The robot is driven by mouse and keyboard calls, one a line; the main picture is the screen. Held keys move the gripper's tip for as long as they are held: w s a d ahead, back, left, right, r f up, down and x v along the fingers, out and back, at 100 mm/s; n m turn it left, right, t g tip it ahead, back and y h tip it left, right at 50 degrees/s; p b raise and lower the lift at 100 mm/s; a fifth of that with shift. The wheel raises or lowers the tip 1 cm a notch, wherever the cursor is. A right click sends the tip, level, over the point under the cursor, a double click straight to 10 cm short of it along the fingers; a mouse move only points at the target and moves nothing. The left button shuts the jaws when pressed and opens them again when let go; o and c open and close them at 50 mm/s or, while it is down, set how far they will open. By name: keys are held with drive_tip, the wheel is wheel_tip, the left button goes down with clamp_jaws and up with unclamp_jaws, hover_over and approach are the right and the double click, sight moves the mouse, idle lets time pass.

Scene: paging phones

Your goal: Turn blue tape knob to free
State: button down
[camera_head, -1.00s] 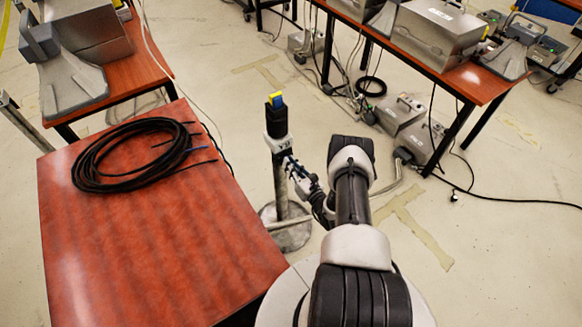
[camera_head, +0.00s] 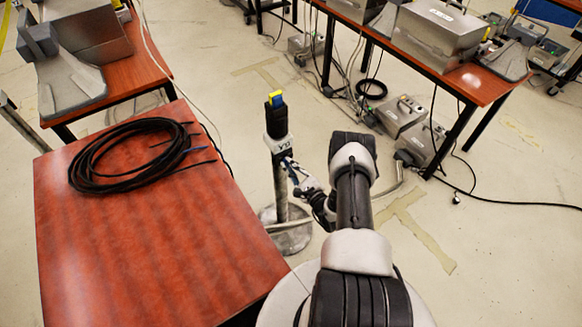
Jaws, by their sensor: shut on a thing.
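A dark barrier post (camera_head: 281,190) stands upright on a round grey base at the centre of the view. A white labelled collar (camera_head: 279,145) sits below the head. My gripper (camera_head: 289,165) reaches in from the right and meets the post just under the collar. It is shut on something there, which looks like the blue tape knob. The fingers are small, and the knob itself is hidden or too small to make out.
A reddish wooden table (camera_head: 130,245) with a coil of black cable (camera_head: 135,155) stands close on the left. Another table (camera_head: 425,60) with metal cases is at the back right, with grey boxes and cables beneath.

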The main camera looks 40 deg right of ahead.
drive_tip(key=shift+n, duration=0.8)
drive_tip(key=c, duration=1.7)
unclamp_jaws()
drive_tip(key=s, duration=1.2)
drive_tip(key=shift+a, duration=0.35)
